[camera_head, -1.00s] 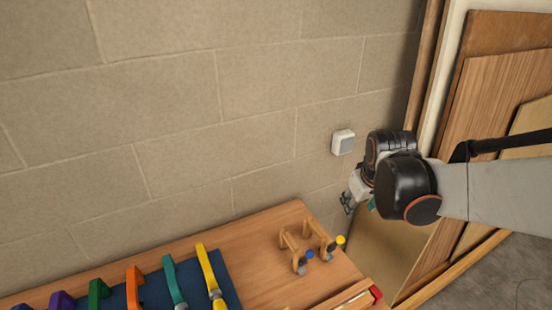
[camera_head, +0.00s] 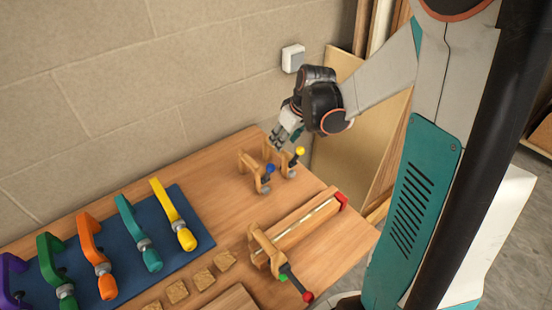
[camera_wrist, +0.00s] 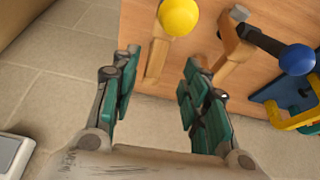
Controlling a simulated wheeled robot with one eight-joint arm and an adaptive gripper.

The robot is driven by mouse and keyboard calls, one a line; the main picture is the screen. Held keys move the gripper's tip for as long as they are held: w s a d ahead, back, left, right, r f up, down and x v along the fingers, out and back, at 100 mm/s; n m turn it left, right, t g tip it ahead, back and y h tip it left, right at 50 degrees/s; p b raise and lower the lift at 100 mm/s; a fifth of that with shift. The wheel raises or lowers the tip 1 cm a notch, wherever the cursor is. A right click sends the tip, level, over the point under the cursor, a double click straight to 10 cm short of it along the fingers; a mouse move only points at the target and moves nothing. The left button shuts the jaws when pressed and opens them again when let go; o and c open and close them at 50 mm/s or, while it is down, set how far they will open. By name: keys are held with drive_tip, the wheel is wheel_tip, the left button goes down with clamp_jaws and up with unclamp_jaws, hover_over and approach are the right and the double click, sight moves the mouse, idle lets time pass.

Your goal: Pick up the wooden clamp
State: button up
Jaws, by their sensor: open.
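Two wooden clamps stand near the back right corner of the bench. One, with a yellow knob, is the yellow-knobbed clamp (camera_head: 287,169); the other is the blue-knobbed clamp (camera_head: 250,171) just to its left. My gripper (camera_head: 285,135) is open and empty, close above and behind the yellow-knobbed clamp. In the wrist view, my fingers (camera_wrist: 158,75) are spread apart, with the yellow-knobbed clamp's bar (camera_wrist: 156,57) showing ahead between them. The blue-knobbed clamp (camera_wrist: 234,50) lies right of the fingers there. I cannot tell how much height separates fingers and clamp.
A third wooden clamp (camera_head: 263,243) with a red-ended handle grips a long wooden strip (camera_head: 310,222) at the bench front. Several coloured clamps lie on a blue mat (camera_head: 205,243) at left, near small wood blocks (camera_head: 203,279). Boards (camera_head: 345,110) lean by the wall.

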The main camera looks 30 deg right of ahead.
drive_tip(key=b+x, duration=0.2)
drive_tip(key=x, duration=0.5)
drive_tip(key=shift+w+d+f+b, duration=0.1)
drive_tip(key=shift+w+f+b, duration=0.1)
drive_tip(key=shift+b, duration=0.2)
drive_tip(key=shift+r, duration=0.1)
clamp_jaws()
